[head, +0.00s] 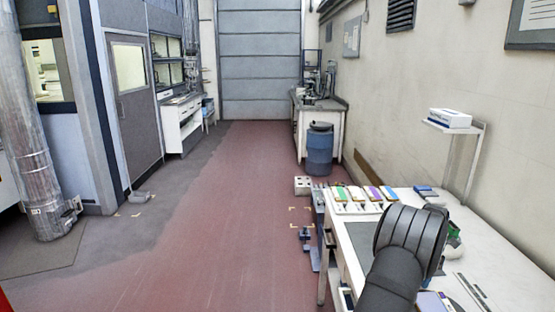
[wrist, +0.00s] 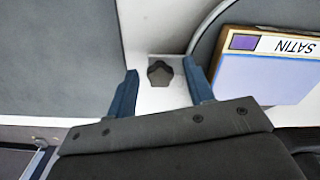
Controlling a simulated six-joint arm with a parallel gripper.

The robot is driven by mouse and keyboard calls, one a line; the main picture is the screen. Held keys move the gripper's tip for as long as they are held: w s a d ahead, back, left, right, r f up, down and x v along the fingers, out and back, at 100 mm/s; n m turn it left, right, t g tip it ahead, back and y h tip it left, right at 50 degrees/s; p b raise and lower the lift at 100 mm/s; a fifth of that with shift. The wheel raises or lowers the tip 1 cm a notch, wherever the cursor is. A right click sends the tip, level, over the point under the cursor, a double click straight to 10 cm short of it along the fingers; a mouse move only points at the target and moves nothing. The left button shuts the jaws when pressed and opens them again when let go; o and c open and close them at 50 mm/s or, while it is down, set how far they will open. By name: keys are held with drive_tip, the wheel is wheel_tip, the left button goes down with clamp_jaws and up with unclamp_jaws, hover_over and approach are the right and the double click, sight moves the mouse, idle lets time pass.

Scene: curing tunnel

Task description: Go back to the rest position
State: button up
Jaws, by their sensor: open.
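In the wrist view my gripper (wrist: 162,82) is open, with its two blue fingers apart. A small dark grey angular piece (wrist: 160,73) shows between the fingertips on a white surface; the fingers do not close on it, and I cannot tell how far below them it is. In the head view my dark arm reaches over the right part of the white table (head: 398,202), and my gripper is hidden behind it.
A pale box marked SATIN (wrist: 265,68) lies close right of the fingers. A grey mat (wrist: 50,50) lies left. Several colour-topped items (head: 357,199) line the table's far end. A wall shelf (head: 452,128) holds a white box (head: 450,118). The red floor (head: 215,220) is open.

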drive_tip(key=s+d+m, duration=0.1)
drive_tip(key=d+m, duration=0.1)
drive_tip(key=s+d+m, duration=0.1)
drive_tip(key=d+m, duration=0.2)
drive_tip(key=s+d+m, duration=0.1)
drive_tip(key=d+m, duration=0.1)
drive_tip(key=d, duration=0.1)
drive_tip(key=shift+r+m, duration=0.15)
drive_tip(key=shift+m, duration=0.15)
drive_tip(key=shift+s+d+m, duration=0.7)
drive_tip(key=shift+m, duration=0.1)
drive_tip(key=o, duration=1.1)
drive_tip(key=shift+o, duration=0.2)
drive_tip(key=s+a+r+m+t, duration=0.2)
drive_tip(key=s+a+r+m, duration=0.15)
drive_tip(key=s+r, duration=0.45)
drive_tip(key=s+a+r+m+t, duration=0.1)
drive_tip(key=s+a+r+m, duration=0.1)
drive_tip(key=s+r+m, duration=0.6)
drive_tip(key=s+a+r+m+t, duration=0.1)
drive_tip(key=s+a+r+t, duration=0.15)
drive_tip(key=s+r, duration=0.65)
drive_tip(key=w+f, duration=0.6)
drive_tip(key=w, duration=0.1)
drive_tip(key=shift+a+f+g, duration=0.2)
drive_tip(key=shift+a+g, duration=0.1)
drive_tip(key=shift+g, duration=0.15)
